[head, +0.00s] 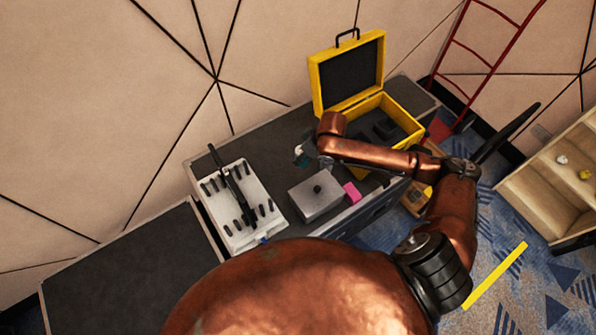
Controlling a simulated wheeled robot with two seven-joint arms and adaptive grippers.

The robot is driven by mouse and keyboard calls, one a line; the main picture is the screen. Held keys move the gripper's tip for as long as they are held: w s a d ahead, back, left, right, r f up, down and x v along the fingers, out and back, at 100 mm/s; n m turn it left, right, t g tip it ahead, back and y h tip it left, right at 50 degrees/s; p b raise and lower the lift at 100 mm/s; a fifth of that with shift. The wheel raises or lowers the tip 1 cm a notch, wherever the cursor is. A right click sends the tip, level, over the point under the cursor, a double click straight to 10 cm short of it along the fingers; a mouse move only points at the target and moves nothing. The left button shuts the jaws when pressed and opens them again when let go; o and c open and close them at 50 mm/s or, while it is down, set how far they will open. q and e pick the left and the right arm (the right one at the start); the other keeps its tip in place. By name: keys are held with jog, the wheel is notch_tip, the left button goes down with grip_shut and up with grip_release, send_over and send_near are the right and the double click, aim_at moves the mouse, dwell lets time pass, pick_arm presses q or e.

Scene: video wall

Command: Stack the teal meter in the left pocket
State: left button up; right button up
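A small teal item, likely the teal meter (304,161), sits on the dark worktop left of my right arm's copper wrist, with a pale part at its upper left. It is too small to read in detail. The open yellow case (401,112) stands behind and to the right, its lid up and dark pockets inside. My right forearm crosses in front of the case and hides its near left part, so I cannot make out the left pocket. My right gripper (325,163) is mostly hidden under the wrist, close to the teal item; contact is unclear. My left gripper is not in view.
A white rack (262,229) with several black pieces stands at the left of the worktop (262,143). A grey box (316,198) with a black knob and a pink block (352,192) sit near the front edge. A red ladder (470,50) and wooden shelf (545,195) stand right.

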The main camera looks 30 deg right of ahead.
aim_at(302, 164)
notch_tip(302, 164, down, 6)
jog(key=shift+r+b, duration=0.15)
jog(key=shift+b, duration=0.25)
jog(key=shift+d+f, duration=0.1)
jog(key=shift+f, duration=0.65)
notch_tip(302, 164, down, 2)
jog(key=shift+f+b, duration=0.15)
jog(key=shift+b, duration=0.15)
jog(key=shift+f, duration=0.3)
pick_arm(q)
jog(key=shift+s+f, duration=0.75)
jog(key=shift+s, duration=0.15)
pick_arm(e)
jog(key=shift+f, duration=0.1)
jog(key=o, duration=0.9)
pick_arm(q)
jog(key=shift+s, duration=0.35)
pick_arm(e)
jog(key=o, duration=0.4)
